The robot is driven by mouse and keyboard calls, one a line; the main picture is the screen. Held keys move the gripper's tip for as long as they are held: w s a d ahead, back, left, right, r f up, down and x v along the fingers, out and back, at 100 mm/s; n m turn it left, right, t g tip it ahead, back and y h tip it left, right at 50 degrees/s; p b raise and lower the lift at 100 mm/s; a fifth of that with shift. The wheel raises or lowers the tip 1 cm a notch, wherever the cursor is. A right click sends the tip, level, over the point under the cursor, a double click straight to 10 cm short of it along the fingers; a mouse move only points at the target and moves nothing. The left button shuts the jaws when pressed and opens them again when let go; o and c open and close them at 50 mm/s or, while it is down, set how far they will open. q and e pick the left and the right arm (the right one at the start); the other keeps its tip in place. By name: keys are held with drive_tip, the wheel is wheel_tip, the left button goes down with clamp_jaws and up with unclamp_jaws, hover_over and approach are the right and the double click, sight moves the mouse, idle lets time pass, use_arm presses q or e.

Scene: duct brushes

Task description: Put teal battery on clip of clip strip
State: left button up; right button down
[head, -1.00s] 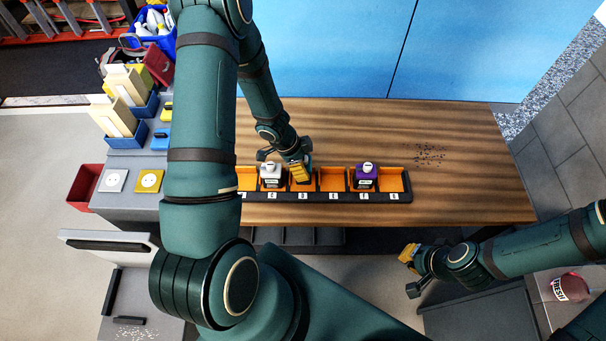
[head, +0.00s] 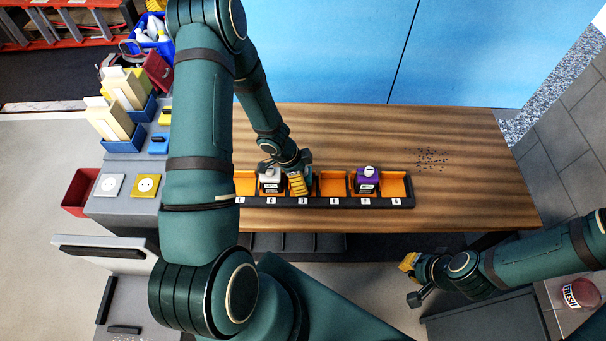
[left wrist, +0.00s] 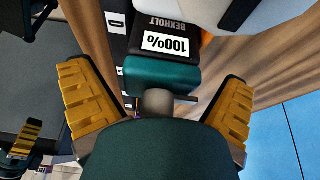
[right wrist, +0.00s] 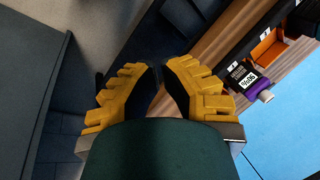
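The clip strip (head: 330,203) is a dark strip with orange compartments along the table's front edge. The teal battery (left wrist: 162,80), with a dark top section, a "100%" label and a grey knob, shows in the left wrist view between the fingers. My left gripper (left wrist: 157,100) is open around it, with gaps on both sides. In the head view my left gripper (head: 298,183) is over compartment D and mostly hides the battery there. I cannot tell whether it is fully seated. My right gripper (right wrist: 161,78) is empty, its fingertips drawn together, beyond the table's front right.
A white battery (head: 269,180) is in compartment C, close beside the left gripper. A purple battery (head: 367,180) is in compartment F. Compartments E (head: 333,184) and G (head: 395,185) are empty. Dark specks lie on the table (head: 460,180) at the right, otherwise clear.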

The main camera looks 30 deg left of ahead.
use_arm(q)
drive_tip(key=shift+r, duration=0.1)
drive_tip(key=shift+a+r+p, duration=0.1)
drive_tip(key=shift+r+p, duration=0.2)
drive_tip(key=shift+r, duration=0.05)
drive_tip(key=p+v, duration=0.6)
drive_tip(key=v, duration=0.4)
drive_tip(key=d+n+t+h, duration=0.1)
drive_tip(key=d+n, duration=0.5)
drive_tip(key=d, duration=0.6)
drive_tip(key=s+d+n+g, duration=0.1)
drive_tip(key=s+d+n, duration=0.6)
drive_tip(key=d, duration=0.1)
drive_tip(key=shift+d+f+y, duration=0.2)
drive_tip(key=shift+d+y, duration=0.15)
drive_tip(key=shift+y, duration=0.05)
